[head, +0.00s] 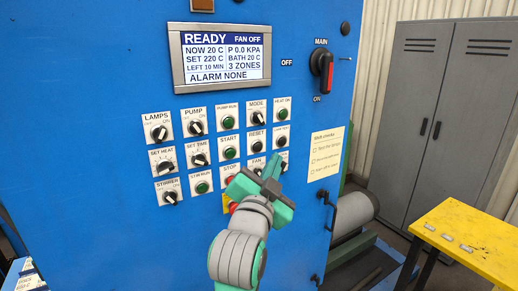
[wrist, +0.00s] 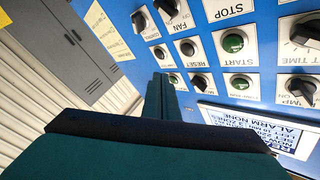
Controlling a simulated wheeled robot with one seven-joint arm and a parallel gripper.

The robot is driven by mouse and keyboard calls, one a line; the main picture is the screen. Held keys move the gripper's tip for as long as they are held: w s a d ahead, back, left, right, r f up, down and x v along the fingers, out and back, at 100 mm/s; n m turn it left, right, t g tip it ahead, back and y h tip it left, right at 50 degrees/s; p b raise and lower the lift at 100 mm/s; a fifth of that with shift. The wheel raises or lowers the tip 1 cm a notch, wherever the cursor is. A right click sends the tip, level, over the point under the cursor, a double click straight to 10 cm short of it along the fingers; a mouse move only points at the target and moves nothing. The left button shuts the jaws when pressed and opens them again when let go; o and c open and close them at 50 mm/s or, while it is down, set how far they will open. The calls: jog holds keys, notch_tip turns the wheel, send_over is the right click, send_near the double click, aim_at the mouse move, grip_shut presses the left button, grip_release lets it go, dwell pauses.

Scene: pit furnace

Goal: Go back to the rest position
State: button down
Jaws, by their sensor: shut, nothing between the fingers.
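My gripper (head: 268,182) is in front of the blue control panel (head: 100,75), over its lower right group of controls. The fingers are closed together and hold nothing. In the wrist view the shut fingers (wrist: 160,95) point at the panel, which appears upside down there. I cannot tell whether the fingertips touch the panel.
The display (head: 222,55) reads READY, FAN OFF, ALARM NONE. A main switch (head: 325,68) with a red and black handle is at the upper right. A note (head: 325,153) is on the panel. A grey locker (head: 445,110) and a yellow table (head: 470,235) stand at right.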

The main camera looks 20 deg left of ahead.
dwell(0.3)
jog(key=s+d+f+n+g, duration=0.1)
jog(key=d+f+n, duration=0.1)
jog(key=f, duration=0.8)
jog(key=d+f+n, duration=0.1)
jog(key=d+f, duration=0.2)
jog(key=f, duration=0.8)
jog(key=s+d+f+n+g, duration=0.1)
jog(key=s+d+f, duration=0.25)
jog(key=f, duration=0.45)
jog(key=s+d+f+n, duration=0.1)
jog(key=s+d+f, duration=0.1)
jog(key=s+f, duration=0.4)
jog(key=s+d+f+n+g+h, duration=0.1)
jog(key=s+d+f, duration=0.2)
jog(key=s+f, duration=0.4)
jog(key=s+d+f, duration=0.3)
jog(key=s+f, duration=0.2)
jog(key=s, duration=0.3)
jog(key=s+d+g+h, duration=0.1)
jog(key=s+d, duration=0.1)
jog(key=s, duration=1.5)
jog(key=shift+s+d+f, duration=0.25)
jog(key=shift+f, duration=0.15)
